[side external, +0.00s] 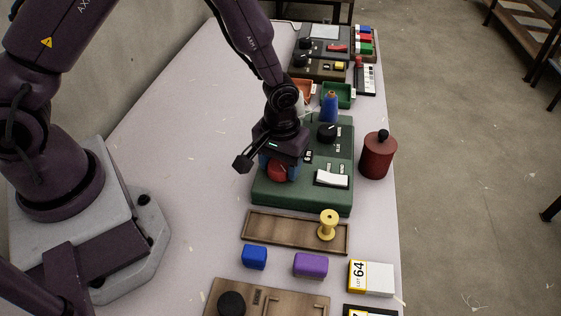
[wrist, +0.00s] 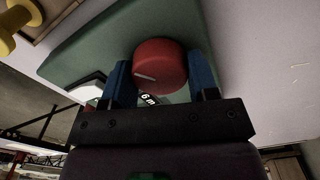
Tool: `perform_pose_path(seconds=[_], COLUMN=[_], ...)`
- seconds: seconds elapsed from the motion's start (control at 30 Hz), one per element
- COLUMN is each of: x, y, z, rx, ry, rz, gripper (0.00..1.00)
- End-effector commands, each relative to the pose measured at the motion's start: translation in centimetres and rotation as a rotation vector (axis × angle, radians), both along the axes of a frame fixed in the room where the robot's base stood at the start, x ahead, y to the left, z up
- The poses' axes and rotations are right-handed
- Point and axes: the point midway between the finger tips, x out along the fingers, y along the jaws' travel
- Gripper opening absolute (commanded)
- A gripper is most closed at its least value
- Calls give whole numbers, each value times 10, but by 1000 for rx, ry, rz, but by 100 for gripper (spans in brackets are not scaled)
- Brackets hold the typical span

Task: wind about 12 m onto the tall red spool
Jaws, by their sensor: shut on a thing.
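My gripper (side external: 279,168) is shut on a red round knob (wrist: 160,66) on the green machine (side external: 303,200). In the wrist view the blue fingers hold the knob on both sides. Its white pointer line points left and slightly up in that view. A "6 m" label shows beside the knob on the machine. A black knob (side external: 326,133) and a white rocker switch (side external: 332,179) are also on the machine. A yellow spool (side external: 327,226) stands on a wooden tray (side external: 270,231). I cannot make out a tall red spool.
A dark red canister (side external: 377,156) stands right of the machine. Blue (side external: 254,257) and purple (side external: 310,265) blocks and a white-yellow box (side external: 371,279) lie in front. Orange and green (side external: 338,96) bins and other devices are behind. The table's left side is mostly clear.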

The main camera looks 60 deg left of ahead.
Motion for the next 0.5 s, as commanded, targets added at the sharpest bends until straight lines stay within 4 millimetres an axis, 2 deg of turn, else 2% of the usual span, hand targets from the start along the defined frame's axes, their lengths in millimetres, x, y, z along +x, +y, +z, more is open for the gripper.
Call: perform_pose_path(seconds=[0.27, 0.5], x=[0, 0], y=[0, -1], z=[1, 1], rx=[0, 0], ry=[1, 1], rz=[-137, -345], gripper=[31, 31])
